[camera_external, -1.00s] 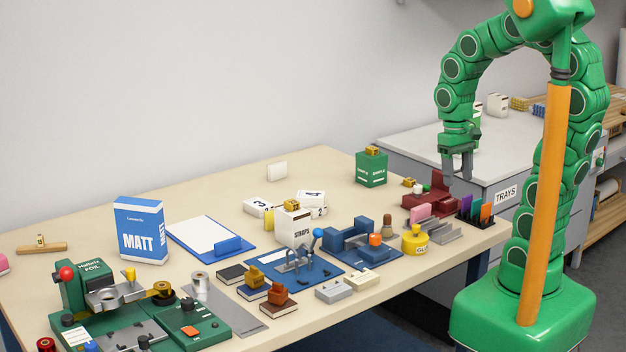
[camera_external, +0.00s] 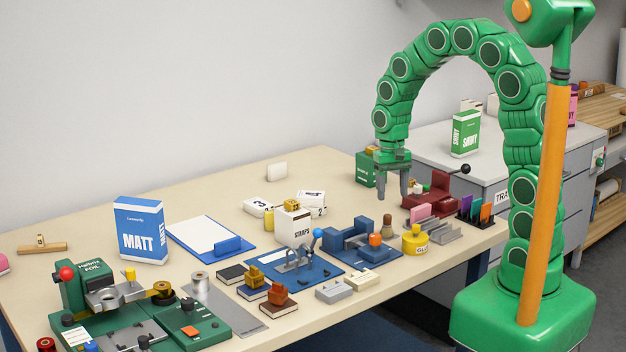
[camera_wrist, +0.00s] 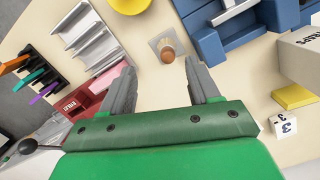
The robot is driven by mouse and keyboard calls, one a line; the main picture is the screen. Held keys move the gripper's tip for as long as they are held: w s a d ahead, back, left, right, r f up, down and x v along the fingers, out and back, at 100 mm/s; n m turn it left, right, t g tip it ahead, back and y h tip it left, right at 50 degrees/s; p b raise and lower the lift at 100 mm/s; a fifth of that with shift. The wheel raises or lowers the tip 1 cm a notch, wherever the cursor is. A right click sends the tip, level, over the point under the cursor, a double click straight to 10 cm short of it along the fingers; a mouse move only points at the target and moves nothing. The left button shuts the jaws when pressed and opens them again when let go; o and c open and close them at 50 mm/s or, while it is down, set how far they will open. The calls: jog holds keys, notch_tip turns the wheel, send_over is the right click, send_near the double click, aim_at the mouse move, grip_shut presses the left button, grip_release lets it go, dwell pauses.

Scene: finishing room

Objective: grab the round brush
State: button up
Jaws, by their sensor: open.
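The round brush (camera_external: 387,226) looks like a small upright brown piece with a rounded top, standing on the table beside the yellow glue pot (camera_external: 415,241). In the wrist view the brush (camera_wrist: 168,53) shows from above as a round wooden end over a small grey square. My gripper (camera_external: 391,193) points down above the table, higher than the brush and apart from it. In the wrist view my gripper (camera_wrist: 160,67) has its fingers spread with nothing between them, and the brush lies just beyond the fingertips, nearer the right one.
A blue press-like fixture (camera_external: 357,236) stands left of the brush. A dark red device (camera_external: 428,194) and a grey stepped rack (camera_external: 440,231) are to the right. A green box (camera_external: 366,169) stands behind my gripper. The STRAPS box (camera_external: 293,228) is farther left.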

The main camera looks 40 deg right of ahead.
aim_at(387, 215)
jog(key=shift+w+a+f, duration=0.1)
jog(key=shift+a+f, duration=0.05)
jog(key=shift+f, duration=1.45)
jog(key=shift+w+a+f, duration=0.1)
jog(key=shift+f, duration=1.45)
jog(key=shift+w+a+f, duration=0.1)
jog(key=shift+a+f, duration=0.05)
jog(key=shift+f, duration=1.45)
jog(key=c, duration=1.1)
